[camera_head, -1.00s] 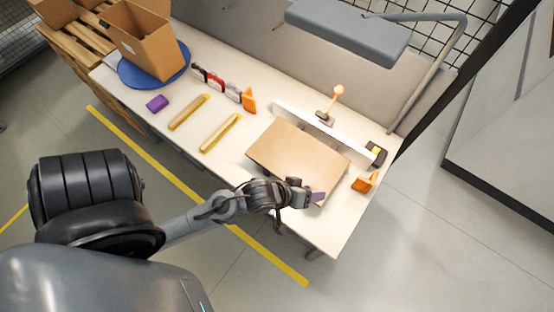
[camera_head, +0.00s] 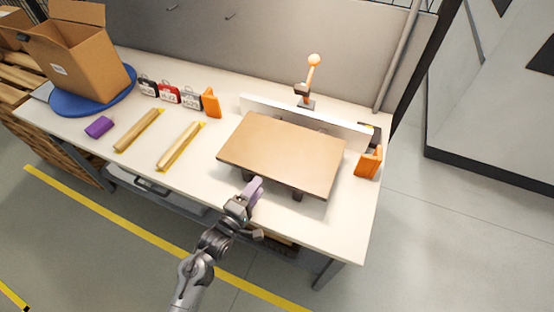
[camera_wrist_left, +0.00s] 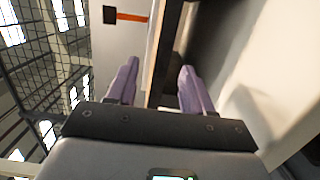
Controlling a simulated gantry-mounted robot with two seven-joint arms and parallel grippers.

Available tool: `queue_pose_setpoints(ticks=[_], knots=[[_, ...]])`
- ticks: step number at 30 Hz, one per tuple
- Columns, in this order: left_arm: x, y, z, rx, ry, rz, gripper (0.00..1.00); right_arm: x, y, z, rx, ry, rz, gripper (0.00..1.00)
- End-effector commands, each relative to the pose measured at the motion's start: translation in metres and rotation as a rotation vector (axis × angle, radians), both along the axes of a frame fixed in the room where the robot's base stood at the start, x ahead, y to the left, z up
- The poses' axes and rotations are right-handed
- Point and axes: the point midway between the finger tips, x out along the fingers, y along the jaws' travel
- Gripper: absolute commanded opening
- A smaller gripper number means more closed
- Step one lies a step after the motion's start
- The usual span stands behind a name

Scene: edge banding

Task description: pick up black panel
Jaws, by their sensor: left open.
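A large flat panel (camera_head: 283,153) with a brown top lies raised on dark supports at the right of the white table; no large panel with a black top shows. A small black labelled case (camera_head: 147,88) stands in a row at the back left. My left gripper (camera_head: 254,187) is open, its purple fingers at the front edge of the brown panel. In the left wrist view the panel's edge (camera_wrist_left: 160,55) lies between the two open fingers (camera_wrist_left: 156,80); I cannot tell whether either touches it. My right gripper is out of view.
A white fence (camera_head: 300,120) runs behind the panel, with an orange-knobbed lever (camera_head: 312,75) behind it. An orange block (camera_head: 369,161) stands to the right. Two yellowish strips (camera_head: 178,146), a purple block (camera_head: 99,127) and a cardboard box (camera_head: 80,60) are left. The table (camera_head: 215,195) is clear front-left of the panel.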

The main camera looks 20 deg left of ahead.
Motion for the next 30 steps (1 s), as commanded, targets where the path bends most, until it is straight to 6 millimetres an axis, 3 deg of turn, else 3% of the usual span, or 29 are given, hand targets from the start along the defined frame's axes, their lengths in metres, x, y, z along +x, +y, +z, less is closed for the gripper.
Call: queue_pose_setpoints(ticks=[12, 20, 30], knots=[[0.049, -0.009, -0.001, 0.002, -0.008, -0.001, 0.51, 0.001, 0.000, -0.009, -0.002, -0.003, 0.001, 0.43], [0.063, -0.011, -0.002, 0.002, -0.006, -0.001, 0.51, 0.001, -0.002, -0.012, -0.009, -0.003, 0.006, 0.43], [0.102, -0.018, -0.004, 0.002, -0.007, -0.001, 0.51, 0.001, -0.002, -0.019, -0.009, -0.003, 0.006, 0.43]])
